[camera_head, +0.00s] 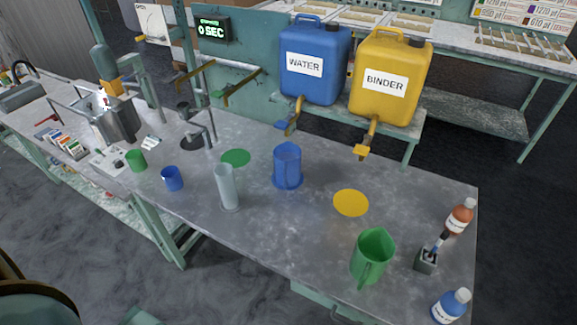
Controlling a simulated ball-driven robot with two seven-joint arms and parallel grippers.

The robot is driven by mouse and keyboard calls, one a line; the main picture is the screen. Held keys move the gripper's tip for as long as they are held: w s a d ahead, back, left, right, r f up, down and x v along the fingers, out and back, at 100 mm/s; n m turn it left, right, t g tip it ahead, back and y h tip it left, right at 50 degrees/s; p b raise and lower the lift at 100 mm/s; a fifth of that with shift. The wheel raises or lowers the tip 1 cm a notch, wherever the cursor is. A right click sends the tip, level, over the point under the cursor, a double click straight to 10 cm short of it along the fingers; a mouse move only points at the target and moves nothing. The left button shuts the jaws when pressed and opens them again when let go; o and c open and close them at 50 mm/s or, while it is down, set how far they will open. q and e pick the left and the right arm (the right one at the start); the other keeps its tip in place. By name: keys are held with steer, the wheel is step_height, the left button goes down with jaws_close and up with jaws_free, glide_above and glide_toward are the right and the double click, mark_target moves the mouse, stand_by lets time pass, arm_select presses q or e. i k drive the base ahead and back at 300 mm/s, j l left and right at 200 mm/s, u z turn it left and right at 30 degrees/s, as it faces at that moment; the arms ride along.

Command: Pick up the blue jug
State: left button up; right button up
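The blue jug (287,168) stands upright near the middle of the grey workbench (300,235). It is just in front of the shelf with the blue water canister (315,80), a little below and left of that canister's tap (290,122). A smaller blue cup (172,179) stands further left on the bench. Neither of my grippers shows in this view, and nothing touches the blue jug.
A clear glass cylinder (227,188) stands left of the jug. A green jug (372,257) and bottles are at the right. A yellow binder canister (391,80) is behind. A yellow disc (351,203) and a green disc (235,158) lie flat on the bench.

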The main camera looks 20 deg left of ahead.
mark_target(287, 156)
steer(key=j+z, duration=0.25)
steer(key=j, duration=0.15)
steer(key=k+j+z, duration=0.1)
steer(key=j+z, duration=0.15)
steer(key=j, duration=0.2)
steer(key=k+j+z, duration=0.1)
steer(key=j+z, duration=0.15)
steer(key=j, duration=0.15)
steer(key=k+j+z, duration=0.1)
steer(key=j+z, duration=0.15)
steer(key=j, duration=0.15)
